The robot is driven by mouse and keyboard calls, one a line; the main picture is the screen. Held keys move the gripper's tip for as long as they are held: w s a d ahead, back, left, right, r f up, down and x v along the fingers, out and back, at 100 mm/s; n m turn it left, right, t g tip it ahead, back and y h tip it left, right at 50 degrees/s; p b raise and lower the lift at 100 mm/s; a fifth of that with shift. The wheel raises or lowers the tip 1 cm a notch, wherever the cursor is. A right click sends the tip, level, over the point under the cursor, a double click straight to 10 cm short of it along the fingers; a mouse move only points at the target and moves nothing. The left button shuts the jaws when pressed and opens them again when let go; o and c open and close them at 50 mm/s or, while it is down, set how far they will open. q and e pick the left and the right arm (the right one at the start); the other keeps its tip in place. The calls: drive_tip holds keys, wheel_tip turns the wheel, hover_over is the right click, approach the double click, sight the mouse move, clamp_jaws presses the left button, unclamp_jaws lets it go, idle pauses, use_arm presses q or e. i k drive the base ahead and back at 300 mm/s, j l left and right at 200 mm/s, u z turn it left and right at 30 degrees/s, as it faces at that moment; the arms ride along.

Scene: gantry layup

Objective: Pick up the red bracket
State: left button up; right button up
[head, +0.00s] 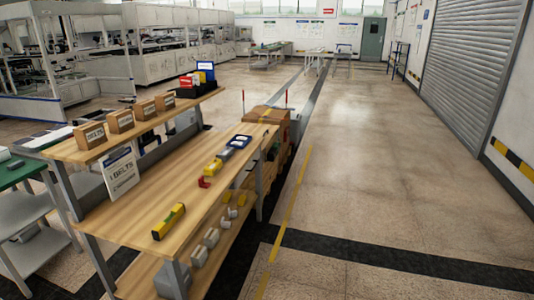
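A small red piece (203,182), which looks like the red bracket, lies on the wooden bench top (165,200) near its right edge. A yellow block-like item (212,168) lies just behind it. A yellow spirit level (169,221) lies nearer on the same top. The red piece is small, so its exact shape is hard to tell. Neither of my grippers shows in the head view.
Grey and blue items (240,141) lie farther back on the bench. An upper shelf (90,153) holds several small boxes. A lower shelf holds grey parts (211,238). Open floor (370,180) lies to the right.

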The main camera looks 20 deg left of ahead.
sight(202, 185)
drive_tip(key=i+u, duration=0.2)
drive_tip(key=i, duration=0.2)
drive_tip(key=i+l+u, duration=0.2)
drive_tip(key=i, duration=0.25)
drive_tip(key=i+l+u, duration=0.2)
drive_tip(key=i, duration=0.2)
drive_tip(key=i+l+u, duration=0.2)
drive_tip(key=i, duration=0.2)
